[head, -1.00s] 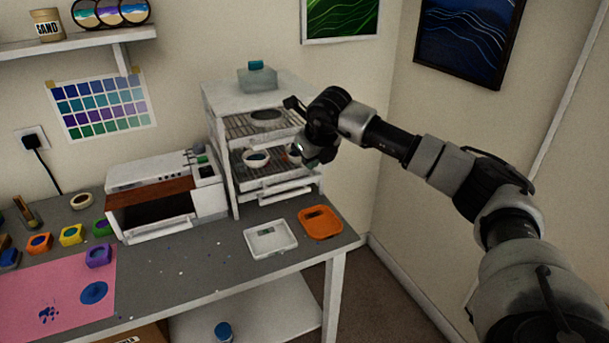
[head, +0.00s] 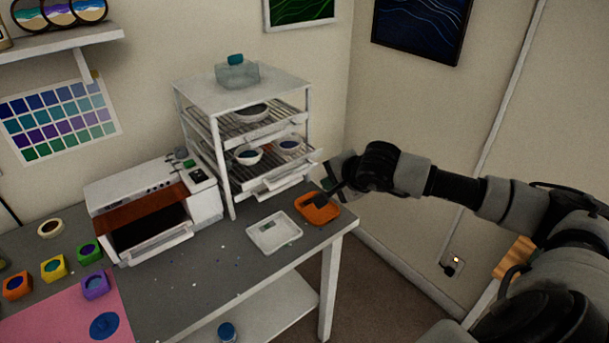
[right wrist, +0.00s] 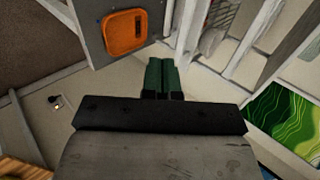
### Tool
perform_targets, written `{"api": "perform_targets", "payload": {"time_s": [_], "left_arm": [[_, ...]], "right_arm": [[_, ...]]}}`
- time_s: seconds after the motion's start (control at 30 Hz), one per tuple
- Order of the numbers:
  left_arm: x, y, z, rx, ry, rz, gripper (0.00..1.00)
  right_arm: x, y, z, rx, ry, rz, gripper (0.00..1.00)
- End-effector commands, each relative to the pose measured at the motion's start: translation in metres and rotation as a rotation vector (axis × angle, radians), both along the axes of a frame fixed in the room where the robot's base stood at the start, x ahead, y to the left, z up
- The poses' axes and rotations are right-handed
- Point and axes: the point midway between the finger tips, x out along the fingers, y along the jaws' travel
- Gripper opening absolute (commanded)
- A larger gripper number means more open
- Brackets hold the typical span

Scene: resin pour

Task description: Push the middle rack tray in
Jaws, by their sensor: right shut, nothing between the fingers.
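The white rack (head: 228,180) stands at the back of the table. Its middle tray (head: 268,167) is a wire shelf with a white front and bears two small bowls, a left one (head: 248,155) and a right one (head: 289,147). The tray's front edge seems to stick out past the rack's front posts; how far I cannot tell. My right gripper (head: 329,186) is to the right of the rack, apart from it, near the orange tray. In the right wrist view its green fingers (right wrist: 160,76) are shut and empty. My left gripper is not in view.
A clear bottle (head: 236,75) sits on top of the rack. Free air lies right of the table.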

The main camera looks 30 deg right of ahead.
Motion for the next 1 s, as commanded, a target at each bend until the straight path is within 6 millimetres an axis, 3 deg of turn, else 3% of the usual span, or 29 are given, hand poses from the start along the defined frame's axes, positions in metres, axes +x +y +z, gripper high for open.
{"api": "perform_targets", "payload": {"time_s": [0.37,0.6,1.0], "left_arm": [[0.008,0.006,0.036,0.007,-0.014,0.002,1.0],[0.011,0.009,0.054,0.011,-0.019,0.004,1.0],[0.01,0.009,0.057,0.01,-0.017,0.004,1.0]], "right_arm": [[0.055,0.005,-0.046,0.006,0.002,-0.004,0.0],[0.085,0.007,-0.048,0.004,0.001,-0.004,0.0],[0.095,0.008,-0.051,0.001,0.002,-0.001,0.0]]}}
